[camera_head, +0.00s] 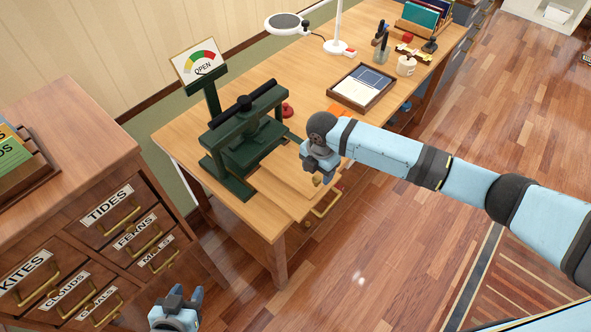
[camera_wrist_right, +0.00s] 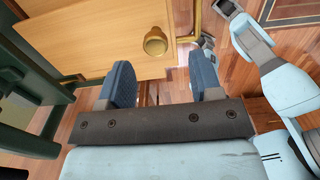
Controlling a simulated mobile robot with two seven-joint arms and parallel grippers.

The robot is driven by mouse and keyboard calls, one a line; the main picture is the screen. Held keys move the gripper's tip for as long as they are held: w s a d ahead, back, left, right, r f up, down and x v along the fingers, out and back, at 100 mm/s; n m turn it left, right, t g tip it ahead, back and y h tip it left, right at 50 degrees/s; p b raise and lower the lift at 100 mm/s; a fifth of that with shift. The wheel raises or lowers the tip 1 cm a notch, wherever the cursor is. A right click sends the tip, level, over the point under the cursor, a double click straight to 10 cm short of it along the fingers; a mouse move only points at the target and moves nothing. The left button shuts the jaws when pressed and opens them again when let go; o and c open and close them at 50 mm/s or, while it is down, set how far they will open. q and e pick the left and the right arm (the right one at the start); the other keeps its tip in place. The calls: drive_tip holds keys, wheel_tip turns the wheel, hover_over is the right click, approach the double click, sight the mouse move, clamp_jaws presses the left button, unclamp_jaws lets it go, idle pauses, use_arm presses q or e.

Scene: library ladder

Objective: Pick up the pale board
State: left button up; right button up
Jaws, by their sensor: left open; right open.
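The pale board (camera_head: 287,188) is a flat light-wood piece at the near end of the desk, sticking out from the dark green press (camera_head: 240,140). In the right wrist view the board (camera_wrist_right: 95,42) has a brass knob (camera_wrist_right: 155,41) near its edge. My right gripper (camera_head: 319,178) is over the board's right end, partly hiding it. Its fingers (camera_wrist_right: 163,75) are apart, with the knob beyond the gap and nothing between them. My left gripper (camera_head: 183,297) is open and empty, low at the bottom, away from the board.
A labelled drawer cabinet (camera_head: 120,215) is at left. The wooden desk (camera_head: 285,70) also holds a framed tray (camera_head: 362,87), a lamp (camera_head: 287,24) and small items. Open floor (camera_head: 375,255) lies to the right.

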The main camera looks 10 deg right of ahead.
sight(317, 178)
drive_tip(key=shift+w+f, duration=0.15)
drive_tip(key=shift+f, duration=0.8)
drive_tip(key=shift+w+f, duration=0.1)
drive_tip(key=shift+f, duration=0.8)
drive_tip(key=c, duration=1)
drive_tip(key=shift+c, duration=0.4)
drive_tip(key=shift+r, duration=0.15)
